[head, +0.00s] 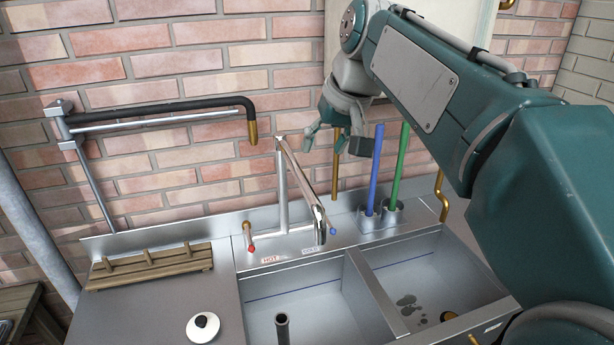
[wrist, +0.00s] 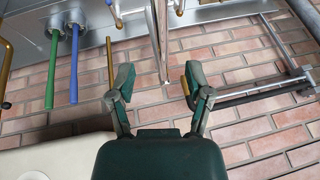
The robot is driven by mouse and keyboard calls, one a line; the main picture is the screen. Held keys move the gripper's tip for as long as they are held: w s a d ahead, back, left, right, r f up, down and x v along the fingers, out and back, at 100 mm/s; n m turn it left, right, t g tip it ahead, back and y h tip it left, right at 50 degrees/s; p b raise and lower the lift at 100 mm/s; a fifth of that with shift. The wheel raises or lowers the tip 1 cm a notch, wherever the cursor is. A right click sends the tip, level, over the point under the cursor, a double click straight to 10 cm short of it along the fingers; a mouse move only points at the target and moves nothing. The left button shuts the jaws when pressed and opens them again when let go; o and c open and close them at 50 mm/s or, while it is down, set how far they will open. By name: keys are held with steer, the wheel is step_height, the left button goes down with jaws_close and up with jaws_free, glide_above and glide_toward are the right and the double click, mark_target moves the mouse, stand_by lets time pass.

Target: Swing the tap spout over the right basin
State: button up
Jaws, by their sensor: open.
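The chrome tap (head: 283,195) stands on the ledge behind the sink. Its spout (head: 305,185) slopes down toward the viewer and right. In the picture its tip lies behind the left basin (head: 300,300), left of the divider (head: 375,290). The right basin (head: 425,275) is partly hidden by my arm. My gripper (head: 336,143) is open and empty, near the wall and right of the tap's top. In the wrist view my gripper (wrist: 157,80) has its fingers apart, with a chrome pipe (wrist: 161,40), apparently of the tap, showing between them; contact cannot be told.
Blue (head: 376,170) and green (head: 401,165) handles stand in cups right of the tap. A black wall pipe (head: 160,105) with a brass end reaches in from the left. A wooden rack (head: 150,264) and white-rimmed knob (head: 203,326) sit on the left counter. The brick wall is close behind.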

mark_target(305, 179)
steer(key=x, duration=0.6)
steer(key=w+x, duration=0.1)
steer(key=x, duration=0.3)
steer(key=shift+r, duration=0.1)
steer(key=shift+w+a+f, duration=0.1)
steer(key=shift+a+f, duration=0.1)
steer(key=shift+a, duration=0.1)
jaws_close()
